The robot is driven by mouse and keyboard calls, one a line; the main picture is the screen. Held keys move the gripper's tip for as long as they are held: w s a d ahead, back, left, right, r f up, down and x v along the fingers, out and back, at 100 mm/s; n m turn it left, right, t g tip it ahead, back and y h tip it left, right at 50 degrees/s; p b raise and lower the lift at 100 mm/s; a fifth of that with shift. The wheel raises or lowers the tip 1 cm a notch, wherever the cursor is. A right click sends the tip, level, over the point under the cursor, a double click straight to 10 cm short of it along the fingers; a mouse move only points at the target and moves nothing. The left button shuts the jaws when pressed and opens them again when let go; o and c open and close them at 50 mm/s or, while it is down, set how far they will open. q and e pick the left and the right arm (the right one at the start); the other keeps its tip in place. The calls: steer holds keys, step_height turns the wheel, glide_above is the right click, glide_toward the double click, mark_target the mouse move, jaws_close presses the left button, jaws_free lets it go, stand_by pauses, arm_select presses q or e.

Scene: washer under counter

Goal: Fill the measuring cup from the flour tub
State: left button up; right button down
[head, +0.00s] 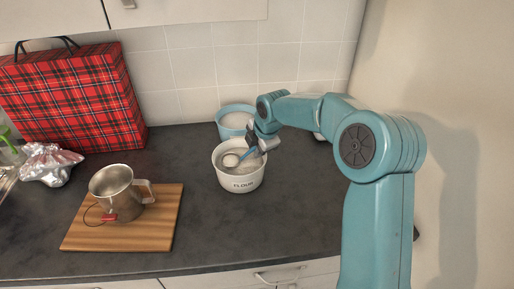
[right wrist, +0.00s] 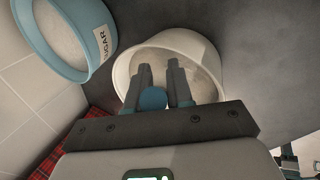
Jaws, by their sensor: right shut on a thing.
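The white flour tub (head: 240,182), marked FLOUR, stands on the dark counter; it also shows in the right wrist view (right wrist: 122,75). My right gripper (head: 257,142) is above its back right rim, shut on the blue handle of a scoop (head: 232,159). The scoop's pale round bowl is inside the tub; whether it holds flour is too small to tell. In the right wrist view the blue handle end sits between the fingers (right wrist: 160,92). The metal measuring cup (head: 113,190) stands upright on a wooden board (head: 150,232) at the left. My left gripper is out of view.
A blue-rimmed sugar tub (head: 235,121) stands behind the flour tub, marked SUGAR in the right wrist view (right wrist: 93,50). A red plaid bag (head: 75,100) and a foil-wrapped thing (head: 50,164) are at the left. The counter between board and flour tub is clear.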

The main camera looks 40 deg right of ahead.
steer(key=shift+r+p, duration=3.4)
steer(key=shift+r, duration=1.15)
steer(key=shift+f, duration=0.1)
